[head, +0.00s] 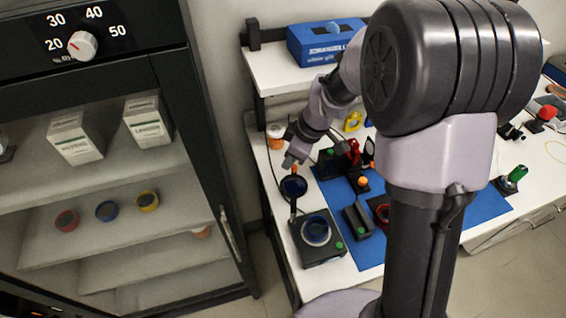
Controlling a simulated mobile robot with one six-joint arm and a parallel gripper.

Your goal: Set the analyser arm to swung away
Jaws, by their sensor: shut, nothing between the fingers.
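A black instrument (324,250) with a blue-ringed round stage sits at the front left of the bench. What looks like the analyser arm (292,205) is a thin black bar at its back left, ending in a round dark blue lens holder. The holder stands beyond the ring, apart from it in the picture, and a small orange tip shows at its far side. My gripper (290,161) points down just behind the holder, close to the orange tip. It is shut with nothing held. I cannot tell whether it touches the tip.
A blue mat (375,255) with several optical parts lies to the right of the instrument. An orange-and-white jar (275,136) stands behind my gripper. A raised shelf with a blue box (325,42) is at the back. A glass-fronted cabinet (215,170) stands at left.

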